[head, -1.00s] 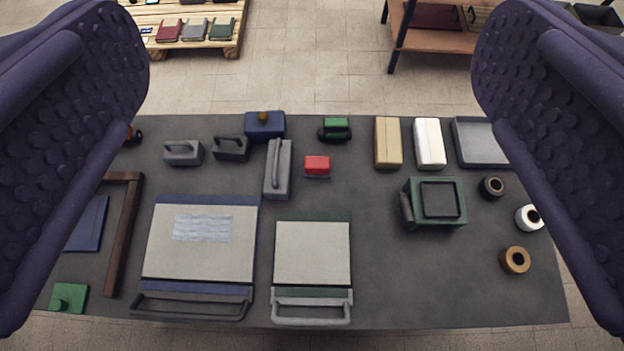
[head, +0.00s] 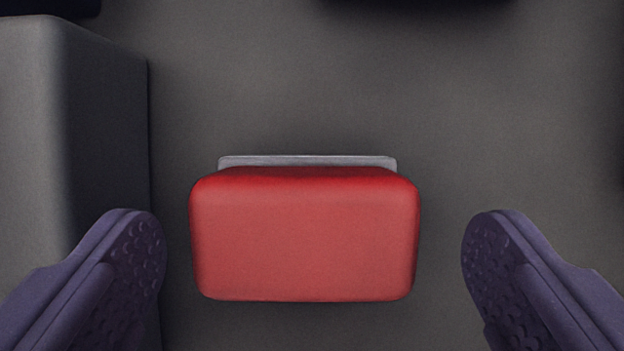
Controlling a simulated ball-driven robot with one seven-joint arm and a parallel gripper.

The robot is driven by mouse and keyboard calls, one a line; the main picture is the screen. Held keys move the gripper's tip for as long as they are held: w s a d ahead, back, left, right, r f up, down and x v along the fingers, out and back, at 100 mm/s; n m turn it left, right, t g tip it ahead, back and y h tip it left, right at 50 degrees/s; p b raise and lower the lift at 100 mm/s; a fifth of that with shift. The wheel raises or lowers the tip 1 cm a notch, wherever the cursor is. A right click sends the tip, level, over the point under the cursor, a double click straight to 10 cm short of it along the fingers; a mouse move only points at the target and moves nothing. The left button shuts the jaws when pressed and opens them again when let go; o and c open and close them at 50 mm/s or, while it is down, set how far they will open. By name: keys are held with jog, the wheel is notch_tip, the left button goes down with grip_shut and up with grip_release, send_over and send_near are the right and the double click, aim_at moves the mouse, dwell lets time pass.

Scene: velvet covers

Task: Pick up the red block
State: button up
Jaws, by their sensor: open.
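The red block (head: 305,238) fills the middle of the head view, a rounded box seen from above. A thin grey strip (head: 307,160) shows along its far edge, apparently a base beneath it. My gripper (head: 312,245) is open, with one purple finger to the left of the block and one to the right. A gap of dark surface shows between each finger and the block, so neither touches it. How far the fingertips are above the table cannot be told.
A grey box-like object (head: 75,140) stands close on the left, beside and partly behind the left finger. A dark object (head: 415,3) is cut off at the top edge. The dark grey tabletop (head: 520,130) is clear to the right of the block.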

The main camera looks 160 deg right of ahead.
aim_at(304, 232)
jog(key=b+x, duration=0.1)
jog(key=x, duration=0.3)
jog(key=shift+w+a+f+b, duration=0.1)
jog(key=shift+a+f+b, duration=0.1)
jog(key=shift+b, duration=0.2)
jog(key=shift+r, duration=0.1)
jog(key=shift+c, duration=0.5)
jog(key=c, duration=1)
jog(key=shift+c, duration=0.3)
jog(key=shift+r, duration=0.1)
jog(key=shift+r+p, duration=0.45)
jog(key=shift+r, duration=0.15)
notch_tip(304, 232, up, 2)
jog(key=shift+r+p, duration=0.15)
jog(key=shift+p, duration=0.45)
jog(key=s+d, duration=0.1)
jog(key=s, duration=0.4)
jog(key=s+d+r+p, duration=0.1)
jog(key=s+d, duration=0.1)
jog(key=s, duration=0.3)
jog(key=s+d+p, duration=0.1)
jog(key=s, duration=0.4)
jog(key=shift+s+d+r, duration=0.15)
jog(key=shift+s+d, duration=0.05)
